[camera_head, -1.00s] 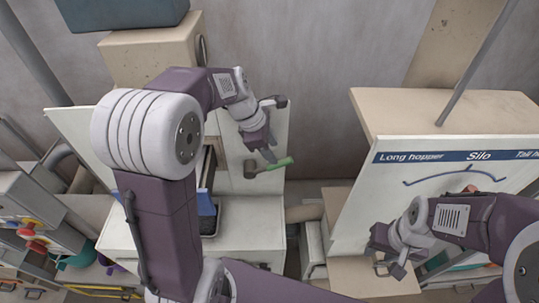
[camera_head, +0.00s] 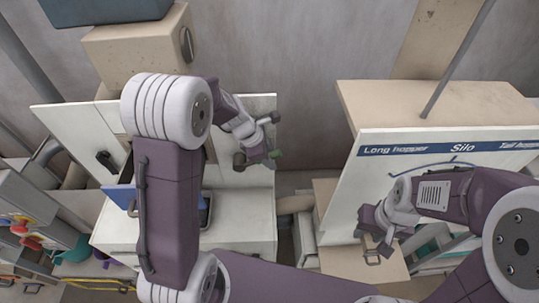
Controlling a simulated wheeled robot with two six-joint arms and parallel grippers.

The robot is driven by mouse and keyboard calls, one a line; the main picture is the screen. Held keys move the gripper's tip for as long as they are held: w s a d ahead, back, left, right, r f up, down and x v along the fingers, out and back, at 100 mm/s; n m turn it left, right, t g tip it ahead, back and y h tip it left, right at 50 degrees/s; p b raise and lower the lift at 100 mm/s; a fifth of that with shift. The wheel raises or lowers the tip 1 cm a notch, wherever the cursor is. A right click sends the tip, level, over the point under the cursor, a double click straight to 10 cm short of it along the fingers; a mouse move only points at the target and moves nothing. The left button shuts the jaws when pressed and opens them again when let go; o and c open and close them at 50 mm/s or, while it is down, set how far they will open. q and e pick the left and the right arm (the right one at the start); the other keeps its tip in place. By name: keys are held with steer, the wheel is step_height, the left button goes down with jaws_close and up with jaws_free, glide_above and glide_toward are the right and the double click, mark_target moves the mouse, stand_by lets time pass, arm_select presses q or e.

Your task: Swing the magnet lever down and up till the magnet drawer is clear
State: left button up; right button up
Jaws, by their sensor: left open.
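I cannot make out the magnet drawer for certain, as my left arm hides much of the machine.
The silo panel (camera_head: 345,205) with its blue label strip stands at the right. A blue sheet (camera_head: 120,195) and a dark tray (camera_head: 204,212) lie behind my left arm. A beige box (camera_head: 135,50) is at the upper left. Grey wall shows between the machines.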

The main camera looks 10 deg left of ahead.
arm_select(q)
steer(key=shift+s+a, duration=0.15)
steer(key=shift+s+r, duration=0.1)
steer(key=shift+c, duration=1.3)
jaws_close()
steer(key=shift+w, duration=0.2)
